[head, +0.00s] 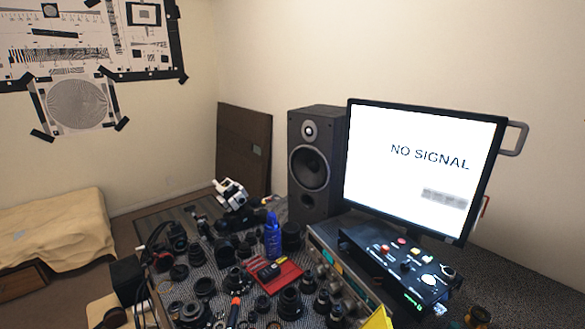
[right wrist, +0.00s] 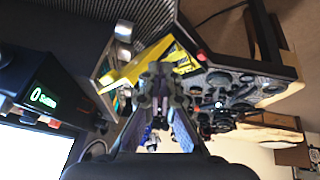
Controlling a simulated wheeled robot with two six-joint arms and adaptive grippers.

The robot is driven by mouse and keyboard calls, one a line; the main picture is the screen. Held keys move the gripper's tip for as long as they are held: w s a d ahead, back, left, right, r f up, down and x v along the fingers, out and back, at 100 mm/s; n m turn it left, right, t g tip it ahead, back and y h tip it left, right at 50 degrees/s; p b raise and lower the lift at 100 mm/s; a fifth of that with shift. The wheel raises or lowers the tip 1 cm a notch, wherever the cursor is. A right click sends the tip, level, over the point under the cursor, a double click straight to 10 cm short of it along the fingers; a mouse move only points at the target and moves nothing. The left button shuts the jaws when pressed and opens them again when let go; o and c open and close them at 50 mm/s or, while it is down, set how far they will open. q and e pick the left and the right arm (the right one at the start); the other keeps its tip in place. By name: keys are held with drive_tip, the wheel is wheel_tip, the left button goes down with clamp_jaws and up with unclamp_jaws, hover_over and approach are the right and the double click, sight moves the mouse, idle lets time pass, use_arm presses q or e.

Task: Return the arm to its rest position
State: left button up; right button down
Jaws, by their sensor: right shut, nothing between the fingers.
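My right gripper (right wrist: 160,75) shows in the right wrist view, its fingers reaching up from the bottom middle. The fingers are shut with nothing between them. The view is turned over, with the monitor at the lower left and the bench at the upper right. The gripper appears apart from the bench and its parts. Neither of my arms shows in the head view, and my left gripper is in no frame.
The bench holds many dark lens parts, a blue bottle (head: 273,236), a red tray (head: 290,273) and a microscope (head: 232,195). A monitor (head: 420,165), a speaker (head: 310,180) and a black control box (head: 400,262) stand behind. A yellow object (right wrist: 150,62) lies near the gripper.

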drive_tip(key=s+a+m+g+h, duration=0.1)
drive_tip(key=s+m+g+h, duration=0.15)
drive_tip(key=s+m, duration=0.75)
drive_tip(key=s+d+f+n, duration=0.1)
drive_tip(key=s+d+f, duration=0.15)
drive_tip(key=f, duration=1.15)
drive_tip(key=s+d+f+n, duration=0.1)
drive_tip(key=s+f, duration=0.3)
drive_tip(key=f, duration=1.1)
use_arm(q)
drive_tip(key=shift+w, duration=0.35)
use_arm(e)
drive_tip(key=s+f+g, duration=0.1)
drive_tip(key=s+f, duration=1.3)
drive_tip(key=s, duration=0.3)
drive_tip(key=shift+d+g, duration=0.3)
drive_tip(key=shift+g, duration=0.05)
drive_tip(key=c, duration=2.1)
unclamp_jaws()
